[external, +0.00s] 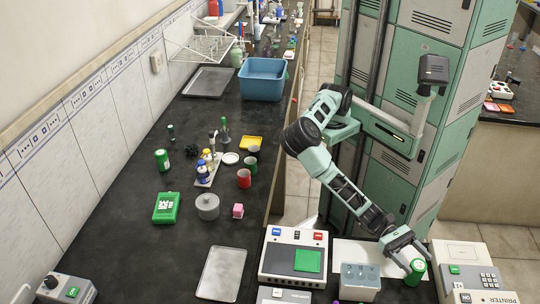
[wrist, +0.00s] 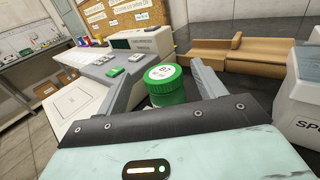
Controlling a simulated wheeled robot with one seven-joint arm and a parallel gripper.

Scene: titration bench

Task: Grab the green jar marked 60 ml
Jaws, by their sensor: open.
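A green jar (external: 415,272) with a white mark on its lid stands upright at the lower right, at my gripper (external: 413,259). In the wrist view the same green jar (wrist: 163,88) stands between the two spread fingers of my gripper (wrist: 165,68), with space visible on each side near the tips. The white lid label shows dark characters, too small to read surely. The jar's lower part is hidden behind the gripper body. Another green jar (external: 162,160) stands far off on the left bench; its label is too small to read.
A grey box device (external: 360,280) stands just left of my gripper, and a printer (external: 468,268) stands to its right. A scale with a green pad (external: 307,261) is further left. The dark bench holds a green case (external: 166,208), a grey pot (external: 207,207) and several bottles.

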